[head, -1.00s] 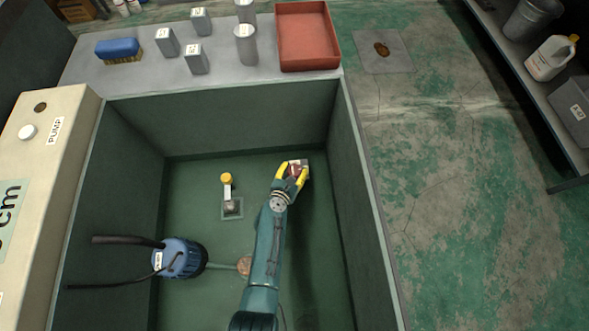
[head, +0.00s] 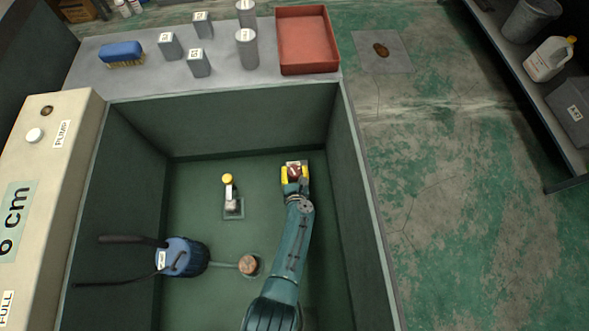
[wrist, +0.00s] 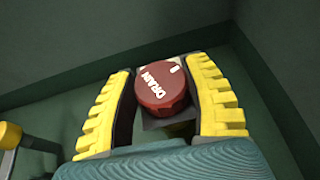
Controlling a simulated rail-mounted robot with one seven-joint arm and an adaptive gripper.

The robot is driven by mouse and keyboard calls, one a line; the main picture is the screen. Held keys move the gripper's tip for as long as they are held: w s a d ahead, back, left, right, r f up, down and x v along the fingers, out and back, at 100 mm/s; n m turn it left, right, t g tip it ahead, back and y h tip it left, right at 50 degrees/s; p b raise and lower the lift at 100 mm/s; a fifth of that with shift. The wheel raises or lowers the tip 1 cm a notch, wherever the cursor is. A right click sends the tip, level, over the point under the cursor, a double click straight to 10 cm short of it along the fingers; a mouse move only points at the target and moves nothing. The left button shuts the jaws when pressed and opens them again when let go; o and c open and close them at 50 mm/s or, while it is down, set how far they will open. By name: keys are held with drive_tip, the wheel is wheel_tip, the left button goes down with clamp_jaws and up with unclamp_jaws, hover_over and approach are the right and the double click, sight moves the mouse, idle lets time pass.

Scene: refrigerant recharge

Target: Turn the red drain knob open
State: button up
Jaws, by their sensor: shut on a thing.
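The red drain knob (wrist: 162,88) is round, with the word DRAIN and a white mark on its top. It sits on a pale plate at the back right of the green tank floor. In the head view the knob (head: 293,171) shows between my yellow fingers. My gripper (head: 296,174) is shut on the knob, with one finger on each side. In the wrist view my gripper (wrist: 165,105) has its fingers around the knob; their exact contact points are partly hidden.
The tank walls (head: 345,160) rise close behind and to the right of the knob. A yellow-topped lever fitting (head: 230,195) stands to the left. A blue pump (head: 180,258) with black hoses sits at the front left. A red tray (head: 308,40) lies on the ledge behind.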

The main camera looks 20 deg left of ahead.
sight(295, 171)
drive_tip(key=n+y, duration=0.1)
drive_tip(key=n+g+y+b, duration=0.2)
drive_tip(key=shift+d+f, duration=0.1)
drive_tip(key=shift+f, duration=0.15)
drive_tip(key=shift+n+g+y+b, duration=1)
drive_tip(key=shift+n+g+b, duration=0.2)
drive_tip(key=shift+b, duration=0.25)
drive_tip(key=shift+s+r, duration=0.1)
drive_tip(key=shift+r, duration=0.05)
drive_tip(key=o, duration=1.2)
drive_tip(key=shift+r, duration=0.1)
wheel_tip(295, 171, up, 10)
